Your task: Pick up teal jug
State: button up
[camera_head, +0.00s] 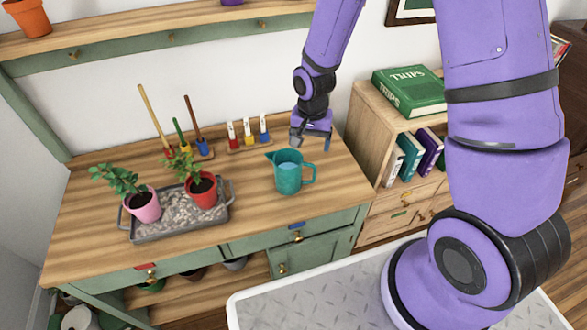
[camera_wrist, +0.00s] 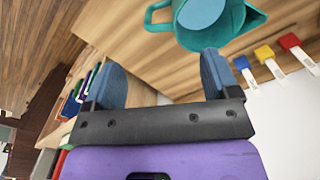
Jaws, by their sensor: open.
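The teal jug (camera_head: 289,173) stands upright on the wooden bench top, right of the middle. Its spout points left and its handle points right in the head view, and its inside looks light blue. My gripper (camera_head: 297,138) is just behind and above the jug, apart from it, with its fingers pointing down. In the wrist view the jug (camera_wrist: 212,20) is at the top edge, partly cut off, beyond the fingertips. The gripper (camera_wrist: 162,80) is open there, with nothing between its two blue-grey fingers.
A grey tray (camera_head: 140,235) holds a pink pot (camera_head: 145,207) and a red pot (camera_head: 202,192) with plants. Small coloured labelled items (camera_head: 248,133) stand behind the jug. A shelf (camera_head: 363,125) with books is on the right. The bench top before the jug is clear.

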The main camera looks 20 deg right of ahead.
aim_at(309, 166)
jog(key=shift+f, duration=5.65)
jog(key=c, duration=1.4)
jog(key=shift+o, duration=0.2)
jog(key=shift+r, duration=0.15)
